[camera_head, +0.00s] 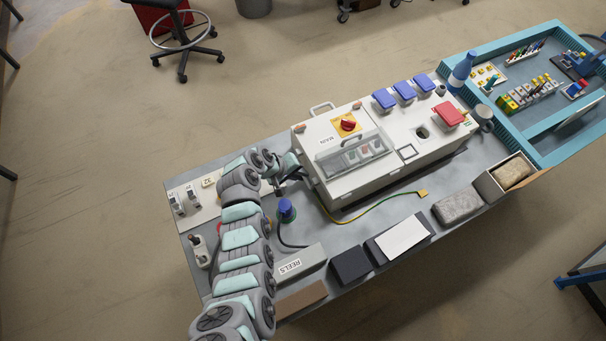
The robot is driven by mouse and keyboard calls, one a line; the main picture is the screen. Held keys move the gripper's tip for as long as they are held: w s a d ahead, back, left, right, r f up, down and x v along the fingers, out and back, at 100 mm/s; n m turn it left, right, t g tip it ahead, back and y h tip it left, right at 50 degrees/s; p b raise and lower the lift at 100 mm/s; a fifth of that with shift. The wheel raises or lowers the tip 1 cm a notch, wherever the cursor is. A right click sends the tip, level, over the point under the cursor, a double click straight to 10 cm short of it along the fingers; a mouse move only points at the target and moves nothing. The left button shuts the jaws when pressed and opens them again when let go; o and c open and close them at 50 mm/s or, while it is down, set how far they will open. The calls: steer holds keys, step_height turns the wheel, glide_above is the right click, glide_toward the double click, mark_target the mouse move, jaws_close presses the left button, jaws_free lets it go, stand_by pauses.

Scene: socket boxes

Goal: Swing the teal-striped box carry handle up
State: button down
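A white socket box (308,136) marked MAIN stands on the grey table, with a red rotary switch on a yellow plate and a clear cover on its near side. A thin grey carry handle (322,106) shows at its back edge. A second white box (437,145) with several blue lids and one red lid adjoins it on the right. I cannot make out a teal stripe on either box. My gripper (293,181) is close to the left side of the MAIN box, apart from the carry handle at the back. Its fingers are small and dark, partly hidden by my arm.
A blue plug (286,209) stands near my gripper. A yellow-green cable (375,207) lies in front of the box. A REELS box (301,264), dark blocks, and a stone-like block (458,207) line the front edge. A teal-framed tool tray (548,143) is at right.

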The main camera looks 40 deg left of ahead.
stand_by(0.3)
steer(key=shift+s+a+r, duration=0.3)
steer(key=shift+s+r, duration=0.05)
steer(key=shift+s, duration=0.35)
steer(key=shift+s+a+r+p, duration=0.35)
steer(key=shift+s+r, duration=0.15)
steer(key=shift+s, duration=0.2)
steer(key=shift+s+r, duration=0.1)
steer(key=shift+r, duration=0.05)
steer(key=shift+p+v, duration=0.45)
steer(key=shift+v, duration=0.3)
steer(key=shift+r, duration=0.1)
